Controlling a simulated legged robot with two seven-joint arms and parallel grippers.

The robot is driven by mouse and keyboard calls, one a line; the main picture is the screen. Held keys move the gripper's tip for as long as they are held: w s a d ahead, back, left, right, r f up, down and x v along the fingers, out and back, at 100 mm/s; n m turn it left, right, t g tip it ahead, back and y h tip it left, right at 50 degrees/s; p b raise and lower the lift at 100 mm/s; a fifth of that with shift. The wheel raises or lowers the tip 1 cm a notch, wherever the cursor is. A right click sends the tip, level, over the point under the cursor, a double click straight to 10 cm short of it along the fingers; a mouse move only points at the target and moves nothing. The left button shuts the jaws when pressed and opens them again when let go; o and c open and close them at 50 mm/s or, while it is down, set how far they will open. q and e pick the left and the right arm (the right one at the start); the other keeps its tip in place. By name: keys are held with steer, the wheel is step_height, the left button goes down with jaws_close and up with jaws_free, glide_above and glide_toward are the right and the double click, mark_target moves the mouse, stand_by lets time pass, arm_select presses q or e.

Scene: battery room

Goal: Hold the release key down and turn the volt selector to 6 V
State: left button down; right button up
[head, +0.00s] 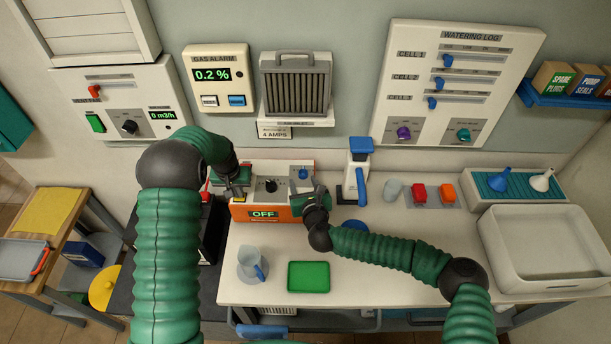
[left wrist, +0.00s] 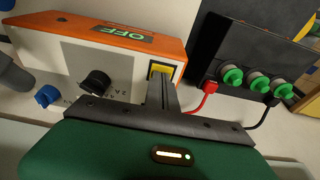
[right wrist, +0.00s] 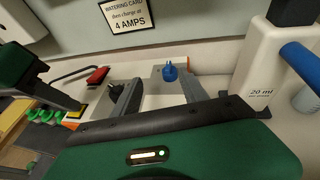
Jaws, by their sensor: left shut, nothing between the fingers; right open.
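The orange and white charger (head: 284,208) stands at the back of the bench; its display reads OFF. It has a yellow key (left wrist: 160,70), a black knob (head: 270,186) and a blue knob (head: 303,174).
A black battery (left wrist: 262,60) with green caps and a red lead is left of the charger. A white dispenser (head: 357,172) with a blue lever stands close right of my right gripper. A jug (head: 252,263) and green tray (head: 308,277) lie in front. The bench's front right is mostly clear.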

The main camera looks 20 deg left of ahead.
mark_target(303, 175)
steer(key=s+m+h, duration=0.2)
steer(key=s+h, duration=0.1)
steer(key=shift+s+r+m+t, duration=0.1)
steer(key=shift+s+m+t, duration=0.2)
steer(key=shift+s, duration=0.05)
steer(key=shift+w+d, duration=0.1)
steer(key=shift+w, duration=0.05)
steer(key=x, duration=1.1)
steer(key=shift+w+d, duration=0.15)
steer(key=shift+w, duration=0.2)
steer(key=shift+c, duration=0.2)
jaws_close()
